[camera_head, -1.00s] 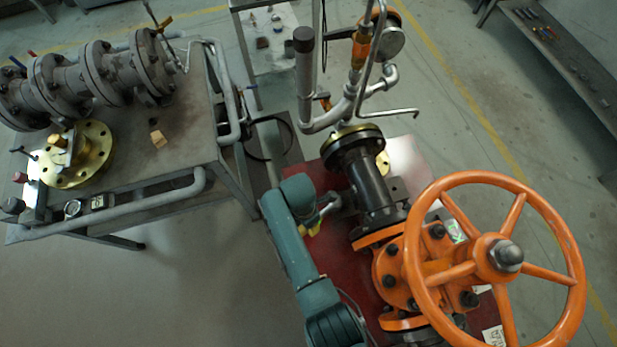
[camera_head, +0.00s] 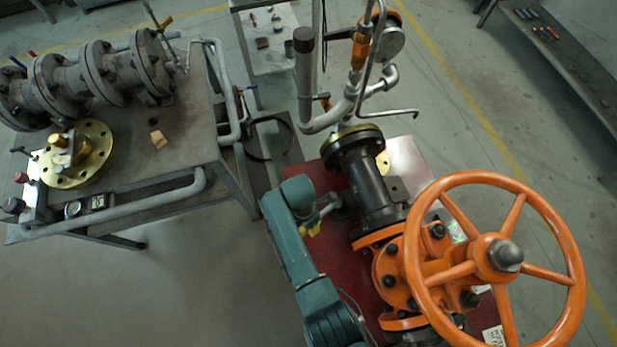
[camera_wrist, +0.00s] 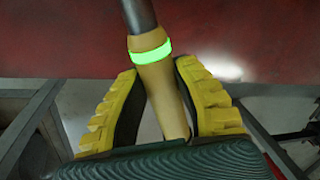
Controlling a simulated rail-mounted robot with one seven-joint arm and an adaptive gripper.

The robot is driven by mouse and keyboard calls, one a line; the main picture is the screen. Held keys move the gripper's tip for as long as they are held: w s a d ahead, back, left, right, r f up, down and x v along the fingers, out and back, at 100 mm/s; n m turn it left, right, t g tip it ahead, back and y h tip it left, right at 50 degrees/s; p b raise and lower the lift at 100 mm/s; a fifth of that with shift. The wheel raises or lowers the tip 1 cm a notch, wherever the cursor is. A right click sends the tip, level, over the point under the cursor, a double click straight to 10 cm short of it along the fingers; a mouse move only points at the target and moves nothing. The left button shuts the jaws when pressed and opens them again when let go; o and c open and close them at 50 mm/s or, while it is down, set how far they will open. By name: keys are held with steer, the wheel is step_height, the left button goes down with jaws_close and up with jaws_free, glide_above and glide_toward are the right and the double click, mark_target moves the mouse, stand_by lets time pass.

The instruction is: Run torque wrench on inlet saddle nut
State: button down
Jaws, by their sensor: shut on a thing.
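In the wrist view my gripper (camera_wrist: 160,112) has its two yellow ridged fingers closed around a yellow handle (camera_wrist: 154,70). The handle has a glowing green band and a grey metal shaft (camera_wrist: 139,15) that runs out of the top of the picture; it appears to be the torque wrench. Its working end is out of view there. In the head view my gripper (camera_head: 317,228) is small and partly hidden by my arm, beside the black inlet pipe (camera_head: 368,185) left of the orange gate valve (camera_head: 398,268). The inlet saddle nut cannot be made out.
The orange handwheel (camera_head: 504,255) stands over the valve at the right. Vertical pipes and a gauge (camera_head: 387,44) rise behind the inlet. A red surface (camera_head: 345,250) lies under the valve. A steel bench (camera_head: 180,125) with flanged pipework is at the left, with clear floor before it.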

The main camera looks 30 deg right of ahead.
steer(key=shift+w+f, duration=0.1)
steer(key=shift+f, duration=0.1)
stand_by(1.0)
steer(key=shift+r+p, duration=0.3)
steer(key=shift+p, duration=0.25)
stand_by(1.0)
steer(key=shift+r+p, duration=2.05)
steer(key=shift+p, duration=0.05)
